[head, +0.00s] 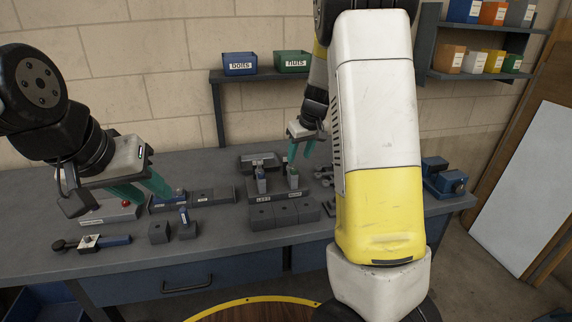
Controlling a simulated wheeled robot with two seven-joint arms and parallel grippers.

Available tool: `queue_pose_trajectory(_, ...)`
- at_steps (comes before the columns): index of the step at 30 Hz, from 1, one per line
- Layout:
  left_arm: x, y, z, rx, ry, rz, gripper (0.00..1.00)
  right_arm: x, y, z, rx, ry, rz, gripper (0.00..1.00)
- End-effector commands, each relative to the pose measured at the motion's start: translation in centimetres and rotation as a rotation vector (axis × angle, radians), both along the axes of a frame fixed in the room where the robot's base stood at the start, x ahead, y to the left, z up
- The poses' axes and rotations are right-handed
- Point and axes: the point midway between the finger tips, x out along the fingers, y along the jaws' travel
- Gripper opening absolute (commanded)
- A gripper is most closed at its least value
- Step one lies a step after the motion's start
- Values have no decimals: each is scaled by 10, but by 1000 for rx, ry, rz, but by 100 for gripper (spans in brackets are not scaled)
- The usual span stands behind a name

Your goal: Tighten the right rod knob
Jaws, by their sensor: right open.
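A dark fixture block (262,197) with a white label strip stands mid-table. The knob on the right rod is too small to make out clearly. My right gripper (300,158) has teal fingers spread apart just above the right rod, with nothing seen between them. My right arm covers much of the picture's right half. My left gripper (155,197) hangs over the left of the table, fingers apart and empty.
A tool with a blue handle (92,242) lies at front left. A red button (126,203) is below my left gripper. Blue devices (444,180) stand at right. Bins (240,64) sit on a shelf behind.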

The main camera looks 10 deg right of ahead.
Motion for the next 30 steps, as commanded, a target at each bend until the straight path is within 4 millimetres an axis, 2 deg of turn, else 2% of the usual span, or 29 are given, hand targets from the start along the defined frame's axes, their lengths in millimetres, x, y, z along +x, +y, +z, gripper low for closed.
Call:
queue_pose_trajectory(3, 0, 0, 0, 0, 0, 0, 36, 7, 2, -20, -2, 5, 1, 43)
queue_pose_trajectory(9, 0, 0, 0, 0, 0, 0, 36, 18, 5, -48, -2, 4, 3, 43)
queue_pose_trajectory(15, 0, 0, 0, 0, 0, 0, 36, 23, 7, -60, -2, 1, 4, 43)
queue_pose_trajectory(22, 0, 0, 0, 0, 0, 0, 36, 24, 8, -60, -1, 1, 4, 43)
queue_pose_trajectory(23, 0, 0, 0, 0, 0, 0, 36, 24, 8, -60, -1, 1, 4, 41)
queue_pose_trajectory(27, 0, 0, 0, 0, 0, 0, 36, 24, 8, -60, -1, 1, 4, 14)
queue_pose_trajectory(29, 0, 0, 0, 0, 0, 0, 36, 24, 8, -60, -1, 1, 4, 2)
queue_pose_trajectory(30, 0, 0, 0, 0, 0, 0, 36, 24, 8, -60, -1, 1, 4, 0)
